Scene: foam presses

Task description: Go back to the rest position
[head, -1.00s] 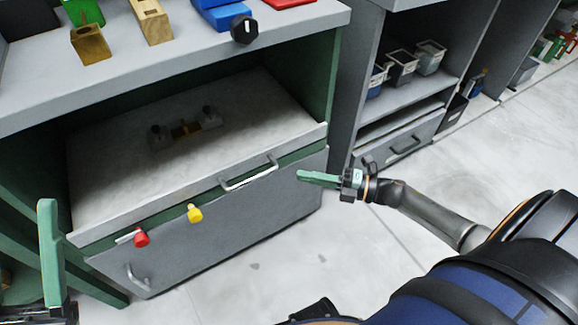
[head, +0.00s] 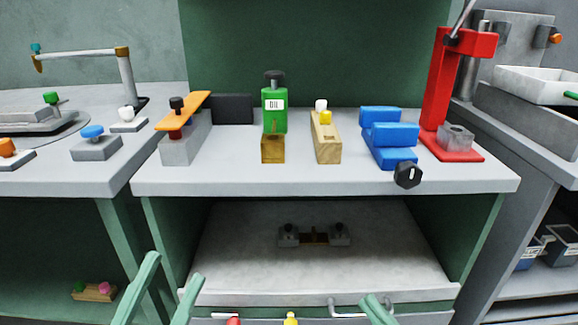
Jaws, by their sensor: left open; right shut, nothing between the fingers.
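My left gripper (head: 174,268) shows at the bottom left with its two green fingers spread apart and nothing between them. It is in front of the left part of the workbench. My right gripper (head: 374,303) shows at the bottom, right of the middle, with its green fingers together and empty. It overlaps the silver handle (head: 345,312) in the picture; I cannot tell whether they touch. Both arms are mostly below the frame.
The workbench (head: 330,187) carries a green oil bottle (head: 274,110), wooden blocks, a blue vise (head: 388,135) and a red press (head: 446,90). Below it, a pale slab (head: 315,262) holds a small clamp fixture (head: 314,236). Red and yellow knobs (head: 291,318) show at the bottom edge.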

